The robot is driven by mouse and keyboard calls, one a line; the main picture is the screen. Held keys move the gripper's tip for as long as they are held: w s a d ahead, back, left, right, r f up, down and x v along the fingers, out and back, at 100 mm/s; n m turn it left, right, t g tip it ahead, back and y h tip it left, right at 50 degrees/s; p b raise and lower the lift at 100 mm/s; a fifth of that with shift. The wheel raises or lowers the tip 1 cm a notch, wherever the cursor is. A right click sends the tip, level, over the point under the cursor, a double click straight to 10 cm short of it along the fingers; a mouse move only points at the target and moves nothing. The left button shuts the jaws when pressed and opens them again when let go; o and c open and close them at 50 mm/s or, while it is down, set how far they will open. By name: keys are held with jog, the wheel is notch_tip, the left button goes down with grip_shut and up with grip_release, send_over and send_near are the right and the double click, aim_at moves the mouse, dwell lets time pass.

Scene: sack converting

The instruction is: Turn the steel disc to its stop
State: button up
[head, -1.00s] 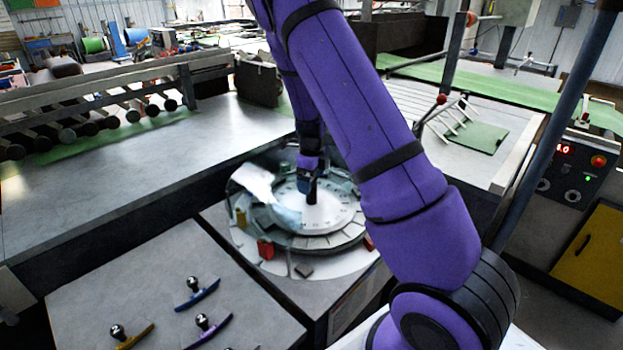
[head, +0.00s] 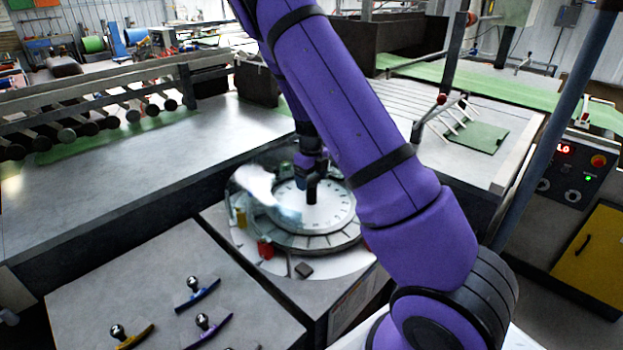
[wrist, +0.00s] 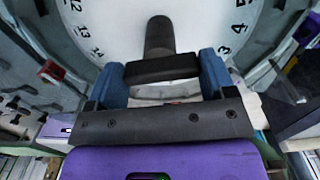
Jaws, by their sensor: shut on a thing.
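The steel disc (head: 328,213) is a pale round dial with numbers around its rim, set in a round station in the middle of the head view. It also fills the top of the wrist view (wrist: 120,30). A dark upright handle (head: 312,188) stands on it, and the wrist view shows its post and black crossbar (wrist: 162,69). My gripper (wrist: 163,78) has its two blue fingers at the ends of this crossbar, shut on it. In the head view, my gripper (head: 306,163) is partly hidden by my arm. Glare covers the disc's left side.
Around the disc lie a red block (head: 265,249), a yellow block (head: 241,218) and a dark block (head: 304,270). The front-left table (head: 90,290) holds several curved tools with ball knobs. A control box (head: 575,170) stands at the right.

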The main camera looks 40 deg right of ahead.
jog(key=o, duration=1.2)
jog(key=shift+o, duration=0.2)
jog(key=shift+r, duration=0.1)
notch_tip(320, 180, up, 11)
jog(key=shift+f, duration=0.2)
jog(key=shift+r, duration=0.1)
